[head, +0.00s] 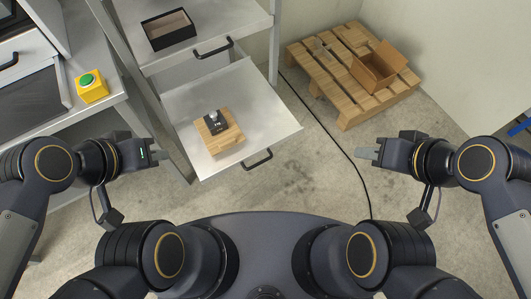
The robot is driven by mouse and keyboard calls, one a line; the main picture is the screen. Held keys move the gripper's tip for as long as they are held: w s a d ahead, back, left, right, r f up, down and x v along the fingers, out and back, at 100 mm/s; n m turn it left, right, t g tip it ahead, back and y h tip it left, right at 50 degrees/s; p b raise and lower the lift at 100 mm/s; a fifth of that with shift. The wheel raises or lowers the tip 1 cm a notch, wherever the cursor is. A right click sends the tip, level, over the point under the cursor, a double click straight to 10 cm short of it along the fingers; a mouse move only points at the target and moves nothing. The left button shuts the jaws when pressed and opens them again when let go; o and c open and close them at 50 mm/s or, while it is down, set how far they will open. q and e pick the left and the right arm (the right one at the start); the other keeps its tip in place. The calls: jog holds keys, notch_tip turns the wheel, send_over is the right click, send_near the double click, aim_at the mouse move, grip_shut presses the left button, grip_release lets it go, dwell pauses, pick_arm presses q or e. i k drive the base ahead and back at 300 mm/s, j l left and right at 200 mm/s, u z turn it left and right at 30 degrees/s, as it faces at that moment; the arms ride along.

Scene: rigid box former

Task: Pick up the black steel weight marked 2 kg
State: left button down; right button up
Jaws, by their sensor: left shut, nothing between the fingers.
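A small black weight (216,127) with a silver knob on top stands on a square wooden block (232,136). White marking shows on its front but is too small to read. The block sits on the pulled-out grey shelf (275,123). My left gripper (163,155) is shut and empty, to the left of the shelf and apart from the weight. My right gripper (366,153) is far to the right of the shelf, with nothing visible at its fingertips. I cannot tell whether its fingers are apart.
A black open tray (169,31) lies on the upper shelf. Black handles (257,160) stick out from the shelf fronts. A yellow box with a green button (91,86) stands on the left bench. A pallet (345,107) carries an open cardboard box (372,73). A black cable crosses the floor.

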aim_at(215, 121)
jog(key=i+j+u, duration=0.1)
jog(key=j+u, duration=0.2)
jog(key=i+j+u, duration=0.1)
jog(key=j+u, duration=0.15)
jog(key=j, duration=0.25)
jog(key=i+j+u, duration=0.3)
jog(key=k+j, duration=0.1)
